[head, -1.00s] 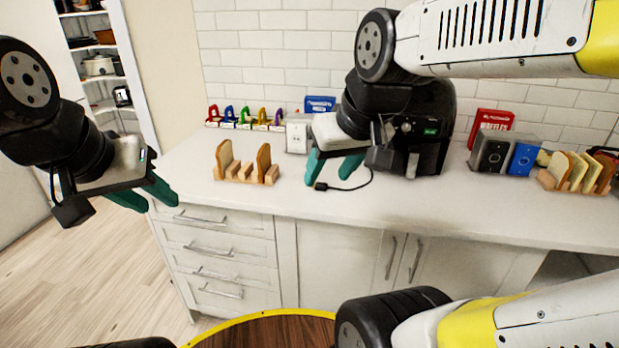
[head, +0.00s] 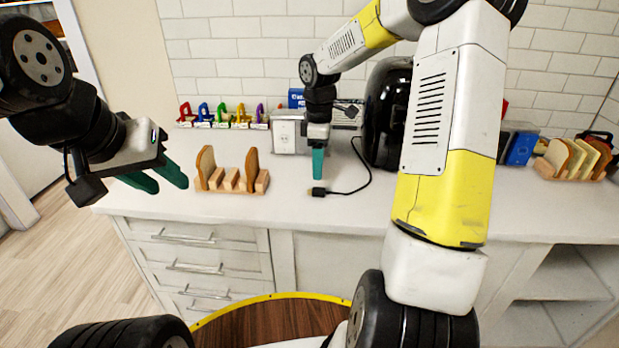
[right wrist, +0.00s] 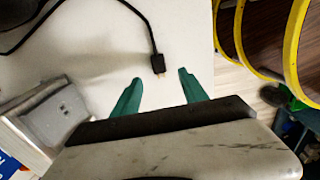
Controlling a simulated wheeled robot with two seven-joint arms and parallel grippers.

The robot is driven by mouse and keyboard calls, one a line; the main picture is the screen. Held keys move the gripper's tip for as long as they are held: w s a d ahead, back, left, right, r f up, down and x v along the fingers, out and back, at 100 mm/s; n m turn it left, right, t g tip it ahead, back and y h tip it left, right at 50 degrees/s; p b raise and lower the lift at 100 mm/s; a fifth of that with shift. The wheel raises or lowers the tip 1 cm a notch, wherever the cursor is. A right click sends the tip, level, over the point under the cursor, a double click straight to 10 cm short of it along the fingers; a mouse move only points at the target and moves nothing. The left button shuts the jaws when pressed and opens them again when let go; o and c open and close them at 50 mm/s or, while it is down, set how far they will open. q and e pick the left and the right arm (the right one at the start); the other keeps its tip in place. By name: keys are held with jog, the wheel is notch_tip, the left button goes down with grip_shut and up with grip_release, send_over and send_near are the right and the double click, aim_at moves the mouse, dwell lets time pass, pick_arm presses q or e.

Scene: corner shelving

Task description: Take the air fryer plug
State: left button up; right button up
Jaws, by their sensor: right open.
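The black air fryer plug (head: 318,191) lies on the white counter near its front edge, with its black cord (head: 364,168) curving back to the black air fryer (head: 386,112), partly hidden behind my right arm. In the right wrist view the plug (right wrist: 158,63) lies just beyond and between the open fingertips of my right gripper (right wrist: 162,78). In the head view my right gripper (head: 318,178) points down right above the plug, seen edge-on, and holds nothing. My left gripper (head: 162,182) hangs at the left, in front of the counter's left end, with its fingers apart and empty.
A wooden rack with bread slices (head: 232,182) stands on the counter left of the plug. A white wall socket box (head: 288,131) stands behind it. Colourful padlock-like items (head: 220,116) line the wall. Another bread rack (head: 572,158) is at the right.

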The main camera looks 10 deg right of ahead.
aim_at(318, 190)
notch_tip(318, 190, down, 8)
jog(key=shift+w+d+r, duration=0.1)
jog(key=shift+d+r, duration=0.05)
jog(key=shift+r, duration=0.1)
grip_shut()
dwell(0.3)
